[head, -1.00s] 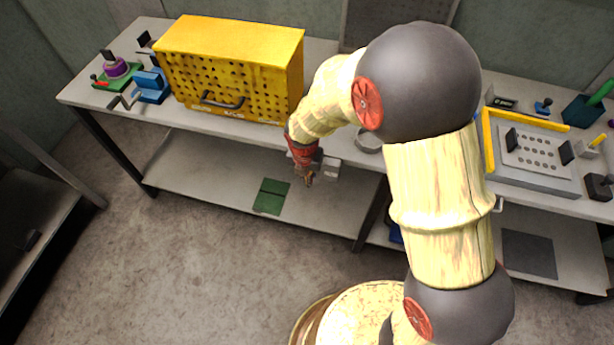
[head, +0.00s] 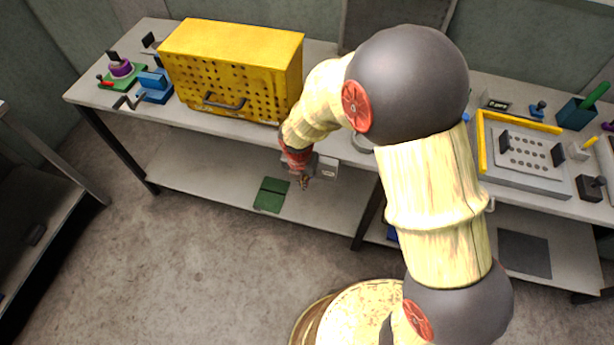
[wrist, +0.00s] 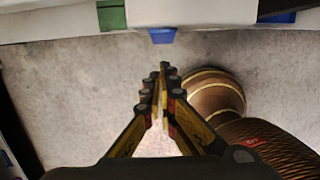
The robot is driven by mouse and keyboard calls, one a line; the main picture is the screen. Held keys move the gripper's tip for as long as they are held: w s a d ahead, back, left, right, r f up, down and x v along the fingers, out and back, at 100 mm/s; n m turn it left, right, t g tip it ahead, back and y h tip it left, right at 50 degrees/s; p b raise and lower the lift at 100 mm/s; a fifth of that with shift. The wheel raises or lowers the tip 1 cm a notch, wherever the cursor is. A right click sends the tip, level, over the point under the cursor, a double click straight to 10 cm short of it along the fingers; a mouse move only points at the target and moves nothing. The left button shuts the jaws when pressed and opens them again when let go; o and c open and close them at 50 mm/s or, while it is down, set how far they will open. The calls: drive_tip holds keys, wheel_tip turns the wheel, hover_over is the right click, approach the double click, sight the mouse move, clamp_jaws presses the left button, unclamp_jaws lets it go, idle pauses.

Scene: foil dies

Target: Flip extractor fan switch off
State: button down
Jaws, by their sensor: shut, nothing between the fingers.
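A pale switch box (head: 327,166) is fixed at the bench's front edge, beside my gripper. In the wrist view, a white box (wrist: 190,12) at the top centre carries a small blue lever (wrist: 163,36) on its near side. This looks like the fan switch; I cannot read a label. My gripper (head: 304,184) is below the bench top's front edge, in front of the lower shelf. In the wrist view, my gripper (wrist: 164,68) is shut and empty, its tips just below the blue lever in the picture, apparently apart from it.
The bench (head: 105,92) holds a yellow perforated box (head: 235,40) at left and a grey plate fixture (head: 528,150) at right. A green mat (head: 272,194) lies on the lower shelf (head: 200,175). The floor (head: 190,270) in front is clear.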

wheel_tip(320, 180, up, 10)
drive_tip(key=s+p, duration=0.2)
drive_tip(key=p, duration=0.1)
drive_tip(key=shift+s+a, duration=0.15)
drive_tip(key=shift+a, duration=0.25)
drive_tip(key=shift+a+r, duration=0.1)
